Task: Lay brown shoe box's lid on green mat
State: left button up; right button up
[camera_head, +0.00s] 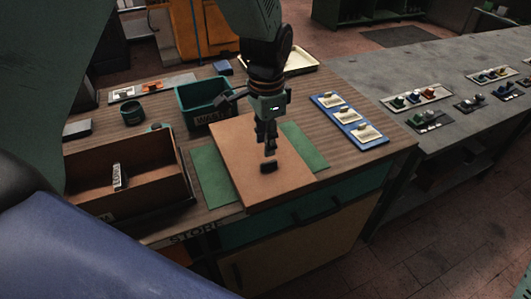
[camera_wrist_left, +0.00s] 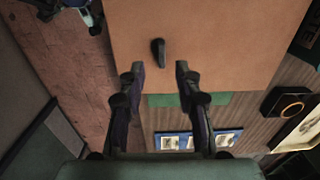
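The brown shoe box's lid (camera_head: 236,150) lies flat across the green mat (camera_head: 306,143), with green showing on both sides of it. Its dark knob (camera_head: 270,167) faces up. In the wrist view the lid (camera_wrist_left: 225,40) fills the upper middle, and the mat (camera_wrist_left: 217,98) shows past its edge. The brown shoe box (camera_head: 95,193) stands open to the left. My left gripper (camera_head: 269,151) is above the lid, near the knob. In the wrist view its fingers (camera_wrist_left: 160,70) are apart and empty, with the knob (camera_wrist_left: 158,52) just beyond the fingertips.
A green bin (camera_head: 203,104) stands behind the mat. A blue tray (camera_head: 350,121) with labelled items lies to the right. A dark cup (camera_head: 132,114) stands behind the box. The bench's front edge is close to the lid's near edge.

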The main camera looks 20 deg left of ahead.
pick_arm(q)
notch_tip(320, 180, up, 5)
jog(key=shift+w+d+f, duration=0.1)
jog(key=shift+f, duration=0.1)
dwell(0.4)
